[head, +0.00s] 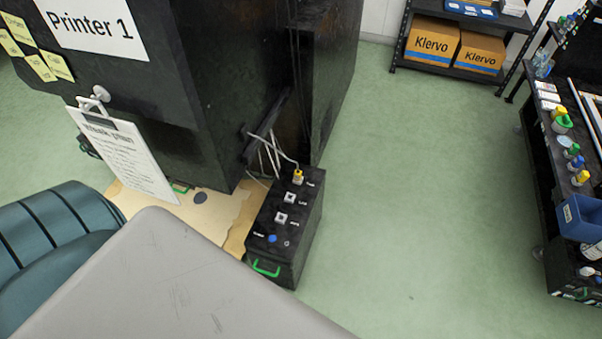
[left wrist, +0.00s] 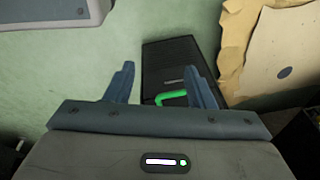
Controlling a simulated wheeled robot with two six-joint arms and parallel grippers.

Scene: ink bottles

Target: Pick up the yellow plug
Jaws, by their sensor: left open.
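The yellow plug (head: 298,177) sits upright at the far end of the top of a black box (head: 283,262), with a pale cable running up from it to the left. Two white sockets (head: 290,198) and a blue button (head: 272,239) lie nearer on the same top. My left gripper (left wrist: 160,61) is open and empty in the left wrist view. Between and beyond its fingers is a black box with a green handle (left wrist: 171,97). The plug does not show in that view. Neither gripper shows in the head view.
The tall dark printer (head: 215,80) stands behind and left of the box, with a clipboard (head: 125,155) on it. A tan board (head: 215,225) lies beside the box. The green floor (head: 400,190) to the right is clear up to a bench (head: 545,165) with bottles.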

